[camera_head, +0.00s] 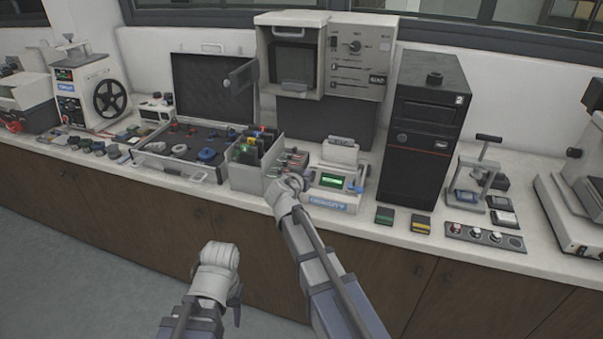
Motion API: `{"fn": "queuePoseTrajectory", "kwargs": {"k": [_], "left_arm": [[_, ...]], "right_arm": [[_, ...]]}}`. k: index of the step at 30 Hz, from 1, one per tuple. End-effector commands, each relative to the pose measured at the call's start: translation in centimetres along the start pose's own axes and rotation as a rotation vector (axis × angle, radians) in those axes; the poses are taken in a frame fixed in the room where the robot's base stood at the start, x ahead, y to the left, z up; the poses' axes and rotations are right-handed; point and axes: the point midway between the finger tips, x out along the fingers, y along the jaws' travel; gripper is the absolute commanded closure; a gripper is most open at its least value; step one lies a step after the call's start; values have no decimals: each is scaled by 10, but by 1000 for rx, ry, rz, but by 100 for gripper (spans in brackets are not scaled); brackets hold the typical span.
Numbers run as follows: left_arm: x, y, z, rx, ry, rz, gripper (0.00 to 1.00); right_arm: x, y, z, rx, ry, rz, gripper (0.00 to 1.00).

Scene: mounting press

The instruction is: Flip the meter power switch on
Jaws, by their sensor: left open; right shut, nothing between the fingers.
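The meter (316,196) is a small white box on the bench, centre right, with a green display (331,181), a blue front label and a blue part at its right side. Its power switch is too small to make out. My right gripper (291,182) is shut and empty, at the meter's left side; I cannot tell whether it touches. My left gripper (219,256) is open and empty, low in front of the bench and away from the meter. Its fingertips are mostly hidden by its own body.
A grey divided bin (246,178) stands left of the meter, beside an open black case (190,160). A tall black cabinet (421,140) stands right of it. Green and yellow blocks lie near the front edge. A grey press (477,180) and a knob strip are farther right.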

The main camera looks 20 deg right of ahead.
Motion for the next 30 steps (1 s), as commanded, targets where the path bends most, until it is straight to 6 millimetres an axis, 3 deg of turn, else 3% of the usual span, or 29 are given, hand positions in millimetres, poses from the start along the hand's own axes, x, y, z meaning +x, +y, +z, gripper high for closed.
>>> {"fn": "queuePoseTrajectory", "kwargs": {"k": [1, 3, 12, 18, 30], "left_arm": [[-3, 0, 0, 0, 0, 0, 50], [-5, 0, 0, 0, 0, 0, 50], [-11, -1, 1, 0, 0, 0, 50], [-13, -1, 1, 0, 0, 0, 50], [-13, -1, 1, 0, 0, 0, 50]], "right_arm": [[-18, 2, 4, -2, -1, -3, 100], [-34, 2, 8, -1, -1, -3, 100], [-83, 0, 21, -1, -1, -2, 100], [-95, 0, 25, 0, 0, 0, 100], [-96, -1, 25, 0, -1, 1, 100]]}}
